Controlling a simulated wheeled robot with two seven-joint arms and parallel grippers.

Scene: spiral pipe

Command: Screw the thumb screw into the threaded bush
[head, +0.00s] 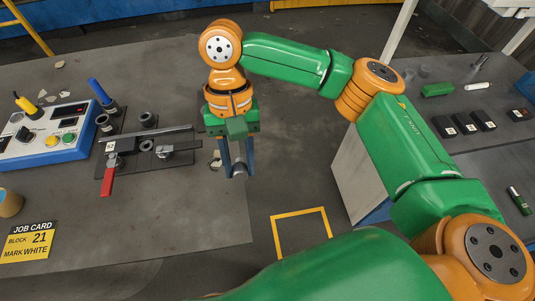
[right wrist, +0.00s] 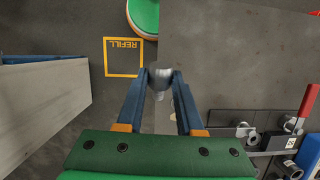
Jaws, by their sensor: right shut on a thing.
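My right gripper (head: 238,174) points down at the right edge of the left table. It is shut on a grey metal piece, apparently the thumb screw (right wrist: 160,76), which shows between the blue fingertips in the right wrist view with a narrower end below its rounded head. A dark fixture (head: 135,178) with a red-handled clamp lies on the table to the left of the gripper, clearly apart from it. Grey round bushes (head: 148,119) sit on and around the fixture; I cannot tell which is the threaded one. My left gripper is not in view.
A blue and white control box (head: 45,137) stands at the far left, near a job card (head: 28,241). A side bench (head: 470,95) with several black blocks is at the right. A yellow floor square (head: 301,232) lies in the gap between the tables.

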